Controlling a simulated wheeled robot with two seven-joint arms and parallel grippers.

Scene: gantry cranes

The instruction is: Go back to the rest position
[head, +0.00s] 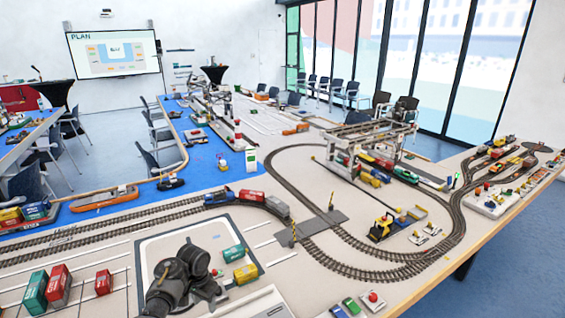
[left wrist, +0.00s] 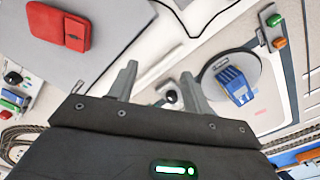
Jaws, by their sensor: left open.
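My left gripper (head: 212,289) is low in the middle of the head view, above the pale square pad (head: 148,262) on the layout table. In the left wrist view its two grey fingers (left wrist: 160,90) stand apart with nothing between them. My right gripper is in neither view.
Red and green containers (head: 34,292) stand at lower left. A train with a blue locomotive (head: 219,197) stands on the track behind the pad. A white gantry crane (head: 345,150) rises at back right. The left wrist view shows a red box (left wrist: 58,27) and a blue block (left wrist: 233,84).

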